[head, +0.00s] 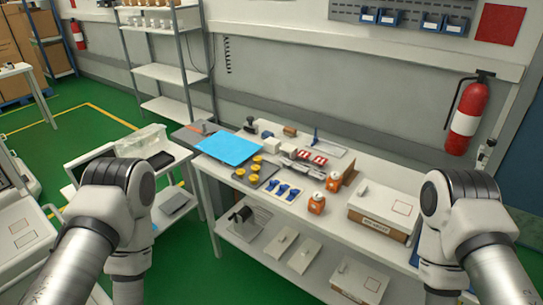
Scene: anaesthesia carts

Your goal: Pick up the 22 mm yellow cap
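My two arms come in from the lower left and lower right corners. Both arms bend down out of the picture, so neither gripper shows. Nothing of mine touches the caps in this view.
A blue sheet (229,147) lies left of the caps. A lower shelf (270,248) holds boxes. A grey cart (88,153) stands at left.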

